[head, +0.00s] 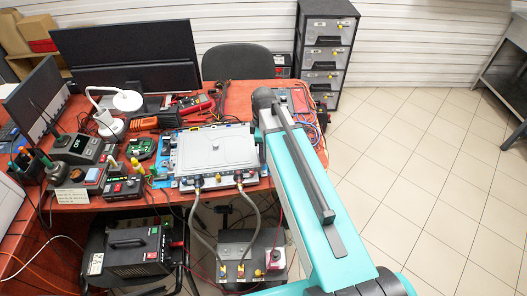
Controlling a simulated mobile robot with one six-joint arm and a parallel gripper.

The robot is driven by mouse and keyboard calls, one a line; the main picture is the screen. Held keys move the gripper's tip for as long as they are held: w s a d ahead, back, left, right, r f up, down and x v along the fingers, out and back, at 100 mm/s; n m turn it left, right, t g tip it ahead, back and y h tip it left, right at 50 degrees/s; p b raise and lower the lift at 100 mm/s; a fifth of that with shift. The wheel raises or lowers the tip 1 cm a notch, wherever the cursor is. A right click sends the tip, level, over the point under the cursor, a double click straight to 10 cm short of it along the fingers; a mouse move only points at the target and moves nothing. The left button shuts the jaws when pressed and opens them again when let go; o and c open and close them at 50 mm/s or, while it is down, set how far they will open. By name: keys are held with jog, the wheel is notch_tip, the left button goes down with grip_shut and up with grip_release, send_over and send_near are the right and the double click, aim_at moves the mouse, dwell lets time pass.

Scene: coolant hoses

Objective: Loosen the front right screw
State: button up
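A flat silver-grey unit (212,152) lies on the red workbench, on a blue mat. Two grey coolant hoses run from fittings on its front edge, the left hose (202,236) and the right hose (252,208), down to a grey box (238,252) below the bench. The screws on the unit are too small to make out, and my arm stands close to its right edge. My teal arm reaches from the lower right over the right part of the bench. My gripper does not show; the arm's dark far end is at the unit's back right.
Monitors, a white lamp (127,101), a red multimeter (192,104) and several small devices crowd the bench's left and back. A black power unit (133,252) stands below at left. A drawer cabinet (326,50) stands behind. The tiled floor (420,160) at right is clear.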

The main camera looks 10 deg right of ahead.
jog(key=shift+r, duration=0.15)
notch_tip(320, 180, up, 14)
jog(key=b, duration=0.2)
jog(key=shift+f+b, duration=0.25)
jog(key=shift+b, duration=0.15)
dwell(0.7)
dwell(0.6)
